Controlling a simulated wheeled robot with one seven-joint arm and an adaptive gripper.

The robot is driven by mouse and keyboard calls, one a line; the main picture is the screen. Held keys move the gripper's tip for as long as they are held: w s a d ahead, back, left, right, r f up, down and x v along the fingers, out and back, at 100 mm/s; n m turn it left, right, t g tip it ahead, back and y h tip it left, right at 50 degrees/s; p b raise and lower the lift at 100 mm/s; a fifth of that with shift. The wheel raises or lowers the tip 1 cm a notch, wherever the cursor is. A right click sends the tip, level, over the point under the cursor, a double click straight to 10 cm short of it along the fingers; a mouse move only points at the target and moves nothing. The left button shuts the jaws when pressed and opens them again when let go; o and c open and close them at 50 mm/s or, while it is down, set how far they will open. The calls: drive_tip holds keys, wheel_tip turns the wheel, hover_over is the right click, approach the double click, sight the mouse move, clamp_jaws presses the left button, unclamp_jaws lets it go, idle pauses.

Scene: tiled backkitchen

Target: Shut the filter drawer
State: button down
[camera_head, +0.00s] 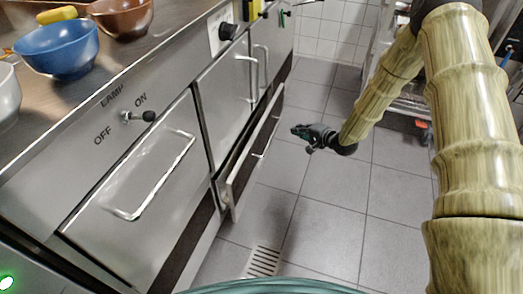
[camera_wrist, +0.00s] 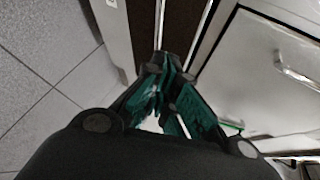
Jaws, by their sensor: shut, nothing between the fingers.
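The filter drawer (camera_head: 238,178) is a long, low steel drawer under the cabinet doors. In the head view it stands pulled out from the cabinet, with a dark gap behind its front and a small bar handle on it. My gripper (camera_head: 300,132) is shut and empty, to the right of the drawer front, on its outer side, with floor showing between them in the picture. In the wrist view the closed dark and green fingers (camera_wrist: 165,68) point toward a pale upright panel edge and a dark strip. I cannot tell whether they touch anything.
Steel cabinet doors with bar handles (camera_head: 160,175) line the left, below a counter holding a blue bowl (camera_head: 57,50) and a brown bowl (camera_head: 121,17). A knob switch (camera_head: 138,116) juts out. The grey tiled floor (camera_head: 325,205) is clear, with a drain grate (camera_head: 262,262).

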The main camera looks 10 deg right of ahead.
drive_tip(key=s+a+f+n+g+y+b, duration=0.1)
drive_tip(key=s+a+n+g+y+b, duration=0.15)
drive_tip(key=s+n+y+b, duration=0.5)
drive_tip(key=m+y+b, duration=0.2)
drive_tip(key=b, duration=0.3)
approach(255, 140)
drive_tip(key=shift+n, duration=0.25)
drive_tip(key=x, duration=0.5)
drive_tip(key=shift+s+a+r, duration=0.1)
drive_tip(key=shift+a, duration=0.3)
drive_tip(key=shift+w+a+r+b, duration=0.15)
drive_tip(key=shift+w+a+b, duration=0.25)
drive_tip(key=shift+a, duration=0.25)
drive_tip(key=shift+r, duration=0.1)
